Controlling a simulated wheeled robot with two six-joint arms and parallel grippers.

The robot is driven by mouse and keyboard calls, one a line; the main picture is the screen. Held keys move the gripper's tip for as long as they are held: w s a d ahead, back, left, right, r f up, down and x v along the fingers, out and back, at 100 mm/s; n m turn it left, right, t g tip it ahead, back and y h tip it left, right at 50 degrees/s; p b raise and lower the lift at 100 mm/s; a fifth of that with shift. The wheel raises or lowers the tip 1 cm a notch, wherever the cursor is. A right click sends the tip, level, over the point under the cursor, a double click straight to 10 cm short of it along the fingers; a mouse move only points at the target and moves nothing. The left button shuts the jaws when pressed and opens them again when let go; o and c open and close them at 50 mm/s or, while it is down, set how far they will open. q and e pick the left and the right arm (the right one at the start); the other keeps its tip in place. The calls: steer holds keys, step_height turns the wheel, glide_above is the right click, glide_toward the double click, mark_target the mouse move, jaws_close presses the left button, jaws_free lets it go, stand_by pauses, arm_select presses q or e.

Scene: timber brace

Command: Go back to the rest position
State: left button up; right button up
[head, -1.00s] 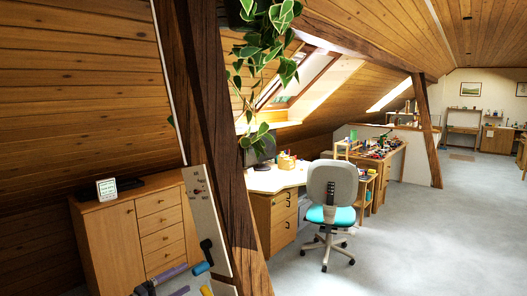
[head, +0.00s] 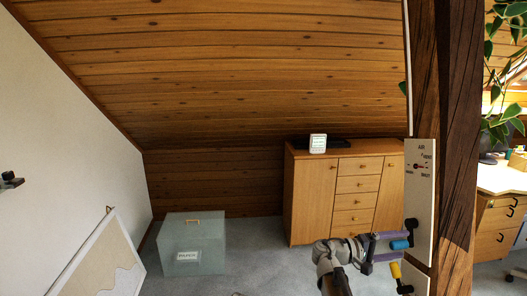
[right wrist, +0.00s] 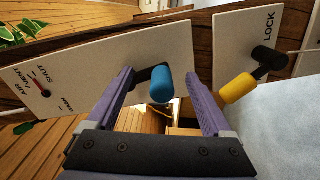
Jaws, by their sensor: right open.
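My right gripper (head: 392,245) is in the lower right of the head view, in front of a narrow pale panel on the dark timber post. Its purple fingers are apart. In the right wrist view the open fingers (right wrist: 160,76) stand on either side of a blue handle (right wrist: 162,84) on a dark lever; the handle also shows in the head view (head: 400,244). There are visible gaps between the handle and both fingers. The lever's panel (right wrist: 85,75) reads AIR VENT and SHUT. My left gripper is not clearly in view.
A yellow handle (right wrist: 237,88) on the LOCK panel (right wrist: 232,45) is close to the right finger. The timber post (head: 457,150) rises behind. A wooden cabinet (head: 310,195), a grey-green box (head: 193,243) and a leaning board (head: 105,262) stand left. Grey floor lies between.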

steer(key=shift+d, duration=0.25)
steer(key=a, duration=0.6)
steer(key=shift+s+a, duration=0.2)
steer(key=shift+a, duration=0.2)
steer(key=d, duration=0.7)
steer(key=shift+w, duration=0.2)
steer(key=s+r+p, duration=0.2)
steer(key=shift+s+d+r+p, duration=0.15)
steer(key=shift+r+p, duration=0.2)
step_height(320, 180, up, 4)
steer(key=p, duration=0.4)
steer(key=s+a, duration=0.1)
steer(key=a, duration=0.9)
